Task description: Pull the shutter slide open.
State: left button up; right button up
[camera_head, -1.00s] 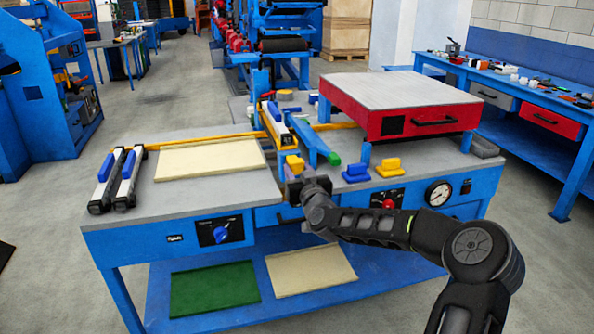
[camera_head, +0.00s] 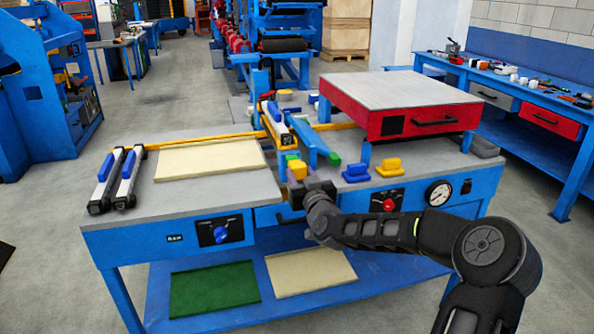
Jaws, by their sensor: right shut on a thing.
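The shutter slide's yellow handle (camera_head: 297,170) stands at the front middle of the bench, just below the blue-and-white clamp rail. My right gripper (camera_head: 300,184) reaches in from the right and is shut on the handle. The dark gripper body hides the lower part of the handle and most of the slide below it. My left gripper is not in view.
Left of the gripper lies a cream panel (camera_head: 210,158) on the grey bench top (camera_head: 240,195). A red-sided press box (camera_head: 430,122) stands behind.

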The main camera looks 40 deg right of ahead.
jog(key=shift+v, duration=0.9)
jog(key=o, duration=1.1)
jog(key=shift+c, duration=0.2)
jog(key=shift+s, duration=0.1)
jog(key=shift+p+v, duration=0.75)
jog(key=shift+v, duration=0.8)
jog(key=p, duration=0.3)
send_near(300, 173)
jog(key=shift+s+a+f, duration=0.15)
jog(key=shift+s+a, duration=0.1)
jog(key=shift+s, duration=0.4)
